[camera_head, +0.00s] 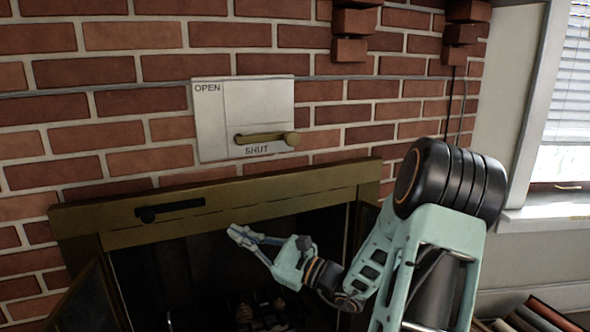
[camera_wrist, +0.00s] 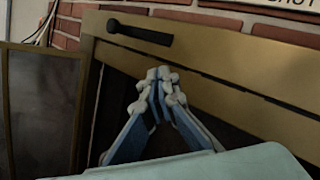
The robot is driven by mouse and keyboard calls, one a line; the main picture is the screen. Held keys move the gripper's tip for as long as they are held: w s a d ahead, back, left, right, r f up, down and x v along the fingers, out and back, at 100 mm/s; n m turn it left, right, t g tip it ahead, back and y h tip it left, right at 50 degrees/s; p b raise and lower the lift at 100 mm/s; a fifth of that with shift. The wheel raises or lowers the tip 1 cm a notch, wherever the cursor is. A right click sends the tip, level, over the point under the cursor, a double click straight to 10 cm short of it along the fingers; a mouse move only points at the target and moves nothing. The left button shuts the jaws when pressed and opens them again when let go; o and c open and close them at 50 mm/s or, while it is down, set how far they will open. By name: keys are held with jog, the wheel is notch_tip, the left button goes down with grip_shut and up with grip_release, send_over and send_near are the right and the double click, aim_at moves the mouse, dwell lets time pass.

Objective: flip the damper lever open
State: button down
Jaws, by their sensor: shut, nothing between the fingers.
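The damper lever (camera_head: 267,139) is a brass-coloured bar with a rounded knob at its right end. It lies nearly level on a white plate (camera_head: 210,130) on the brick wall, just above the word SHUT; OPEN is printed at the plate's upper left. My gripper (camera_head: 234,233) is shut and empty, in front of the fireplace opening, below the plate and apart from the lever. In the wrist view the fingertips (camera_wrist: 160,76) meet in front of the brass frame. The lever is outside the wrist view; only the plate's lower edge (camera_wrist: 285,6) shows at top right.
The fireplace's brass frame (camera_head: 120,234) carries a black sliding handle (camera_head: 170,209), also in the wrist view (camera_wrist: 139,32). A glass door (camera_head: 90,300) stands open at left. Bricks (camera_head: 352,22) jut out at upper right. Books (camera_head: 540,315) lie at lower right.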

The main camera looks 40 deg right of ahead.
jog(key=s+d+r+m+t+h+b, duration=0.1)
jog(key=s+d+r+m+t+h, duration=0.1)
jog(key=d, duration=0.6)
jog(key=s+d+r+m+t+h+b, duration=0.2)
jog(key=s+d+m+t+h, duration=0.3)
jog(key=d+m+h, duration=0.3)
jog(key=shift+s+d+r+m+h, duration=0.35)
jog(key=shift+s+h, duration=0.3)
jog(key=shift+h, duration=0.25)
jog(key=r+b+x, duration=0.1)
jog(key=x, duration=0.5)
jog(key=s+a+r+b+x, duration=0.1)
jog(key=x, duration=0.5)
jog(key=shift+r+b, duration=0.35)
jog(key=shift+r, duration=0.1)
jog(key=shift+d+r+n+y+p, duration=0.2)
jog(key=shift+r+n+y+p, duration=0.2)
jog(key=shift+n+y+p, duration=0.3)
jog(key=shift+r+n, duration=0.15)
jog(key=shift+n, duration=0.2)
